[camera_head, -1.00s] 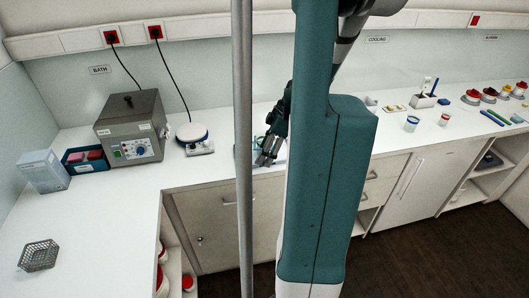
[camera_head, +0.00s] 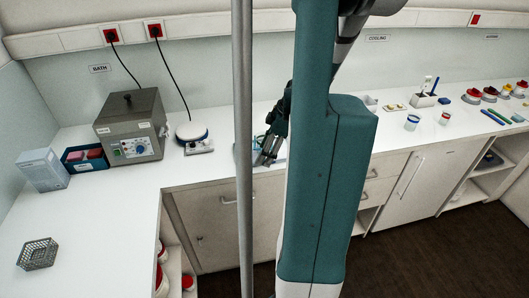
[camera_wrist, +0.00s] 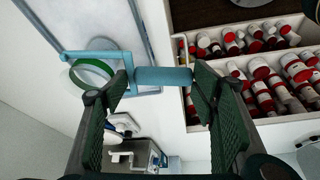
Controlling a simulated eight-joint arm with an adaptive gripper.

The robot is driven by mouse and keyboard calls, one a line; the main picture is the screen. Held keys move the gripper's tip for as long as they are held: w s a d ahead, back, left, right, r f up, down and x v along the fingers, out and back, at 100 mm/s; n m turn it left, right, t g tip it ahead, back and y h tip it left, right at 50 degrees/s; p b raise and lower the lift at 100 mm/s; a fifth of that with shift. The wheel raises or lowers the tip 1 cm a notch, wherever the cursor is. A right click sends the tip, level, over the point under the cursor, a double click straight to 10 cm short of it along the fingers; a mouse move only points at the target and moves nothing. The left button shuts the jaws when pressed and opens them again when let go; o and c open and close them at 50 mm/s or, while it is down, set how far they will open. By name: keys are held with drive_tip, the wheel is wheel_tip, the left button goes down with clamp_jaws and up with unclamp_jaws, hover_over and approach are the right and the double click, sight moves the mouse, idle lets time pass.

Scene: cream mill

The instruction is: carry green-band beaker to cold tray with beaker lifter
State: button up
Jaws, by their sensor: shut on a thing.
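My gripper (camera_wrist: 163,92) is shut on the blue handle of the beaker lifter (camera_wrist: 165,77). The lifter's thin blue arm reaches left in the wrist view to the green-band beaker (camera_wrist: 92,72), seen from above as a clear round vessel with a green ring. The lifter's end overlaps the beaker's rim; I cannot tell whether it bears the beaker's weight. The beaker appears over or in a pale tray with a blue-grey rim (camera_wrist: 148,38); contact is unclear. In the head view my gripper (camera_head: 264,158) is over the counter's front edge, partly hidden by my arm.
An open drawer or shelf of red-capped bottles (camera_wrist: 270,75) lies right in the wrist view. The bath (camera_head: 133,127) and a round white-topped device (camera_head: 192,132) stand left on the counter. Two beakers (camera_head: 411,122) (camera_head: 445,117) stand right. A wire basket (camera_head: 38,254) sits front left.

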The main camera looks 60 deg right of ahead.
drive_tip(key=s+a, duration=0.4)
drive_tip(key=a, duration=0.4)
drive_tip(key=shift+s, duration=0.3)
idle(6.9)
